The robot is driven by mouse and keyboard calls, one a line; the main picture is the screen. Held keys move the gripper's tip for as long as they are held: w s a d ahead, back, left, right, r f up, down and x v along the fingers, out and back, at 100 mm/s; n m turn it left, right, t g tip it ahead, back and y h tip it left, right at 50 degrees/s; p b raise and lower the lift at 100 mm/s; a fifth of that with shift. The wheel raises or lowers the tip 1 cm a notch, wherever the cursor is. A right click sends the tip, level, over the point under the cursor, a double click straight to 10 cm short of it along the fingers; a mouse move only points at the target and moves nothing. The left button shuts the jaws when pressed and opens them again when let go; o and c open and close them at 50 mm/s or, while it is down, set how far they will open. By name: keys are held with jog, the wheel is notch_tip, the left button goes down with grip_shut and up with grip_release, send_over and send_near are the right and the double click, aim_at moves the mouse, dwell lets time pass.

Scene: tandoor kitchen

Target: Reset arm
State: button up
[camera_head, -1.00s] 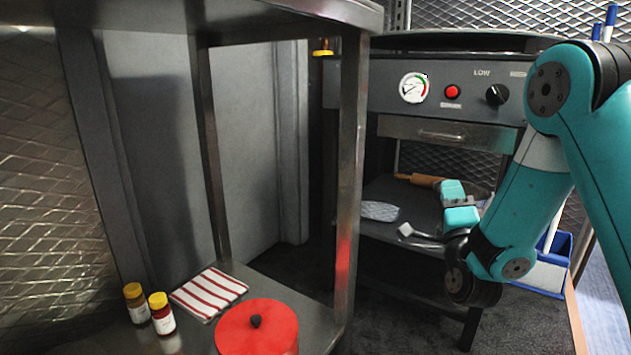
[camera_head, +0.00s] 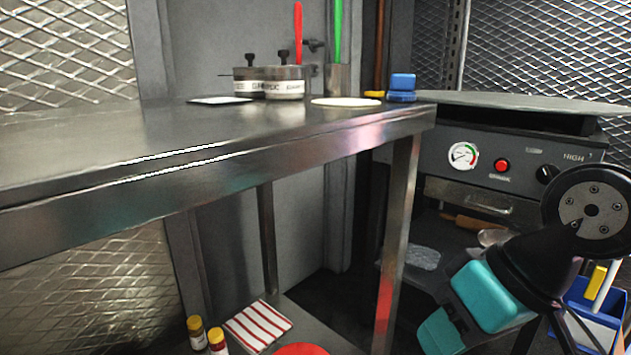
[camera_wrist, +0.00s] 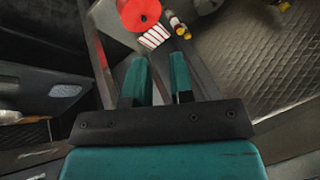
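My gripper (camera_head: 462,318) hangs at the lower right of the head view, in front of the oven unit and right of the steel table's leg. Its two teal fingers point down and left. In the wrist view my gripper (camera_wrist: 158,78) shows both fingers apart with nothing between them. The gripper is open and empty. Part of my arm is cut off at the right edge of the head view.
The steel table (camera_head: 60,160) fills the left, with jars (camera_head: 285,85) and a blue item (camera_head: 402,85) on top. The oven unit (camera_head: 480,150) stands right.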

jog(key=s+d+r+n+g+h+p, duration=0.1)
jog(key=s+r+n+g+p, duration=0.1)
jog(key=s+r+p, duration=0.3)
notch_tip(320, 180, up, 35)
jog(key=p, duration=3.3)
jog(key=shift+s+d+p, duration=0.15)
jog(key=shift+p, duration=0.25)
